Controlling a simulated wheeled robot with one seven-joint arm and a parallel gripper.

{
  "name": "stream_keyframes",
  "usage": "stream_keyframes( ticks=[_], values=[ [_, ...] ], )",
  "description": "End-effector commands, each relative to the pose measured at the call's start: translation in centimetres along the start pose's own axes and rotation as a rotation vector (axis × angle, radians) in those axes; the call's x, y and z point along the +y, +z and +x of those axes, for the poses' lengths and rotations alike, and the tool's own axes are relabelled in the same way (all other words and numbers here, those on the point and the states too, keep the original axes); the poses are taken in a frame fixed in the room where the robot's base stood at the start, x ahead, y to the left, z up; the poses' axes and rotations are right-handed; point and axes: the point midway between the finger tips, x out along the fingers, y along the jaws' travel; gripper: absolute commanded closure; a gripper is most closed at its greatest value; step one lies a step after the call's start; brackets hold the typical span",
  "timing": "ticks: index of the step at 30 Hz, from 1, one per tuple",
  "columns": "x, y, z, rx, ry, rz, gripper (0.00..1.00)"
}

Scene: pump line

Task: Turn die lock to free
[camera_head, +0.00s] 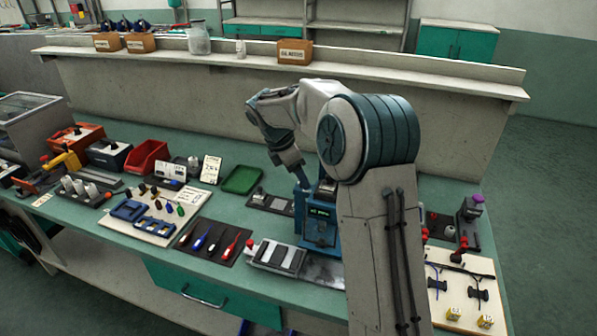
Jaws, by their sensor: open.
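A blue bench machine (319,229) with a small dark label plate stands on the green worktop, partly covered on its right by my arm. I cannot make out which part of it is the die lock, or how that lock is set. My gripper (302,181) points down at the upper back left of the blue machine. It is small and dark here, and its fingertips are partly lost against the machine. I see nothing held in it, and cannot tell whether it touches the machine.
A grey block fixture (277,257) with a red knob sits left of the machine. A tool mat (214,241) with screwdrivers and a green tray (241,180) lie further left. A purple-topped device (469,222) stands at right. A raised shelf (400,73) runs behind.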

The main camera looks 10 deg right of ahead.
Motion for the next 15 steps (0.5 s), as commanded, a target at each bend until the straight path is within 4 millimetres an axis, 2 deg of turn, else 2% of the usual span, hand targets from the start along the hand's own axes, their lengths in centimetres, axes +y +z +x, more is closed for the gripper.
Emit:
stream_keyframes(
  ticks=[5,9,10,15],
  values=[
    [0.01,0.01,-0.01,0.0,0.0,0.0,0.38],
    [0.01,0.01,-0.03,0.0,0.0,0.0,0.77],
    [0.01,0.01,-0.03,0.0,0.0,0.0,0.83],
    [0.0,0.01,-0.07,0.0,0.001,-0.003,0.83]
  ],
)
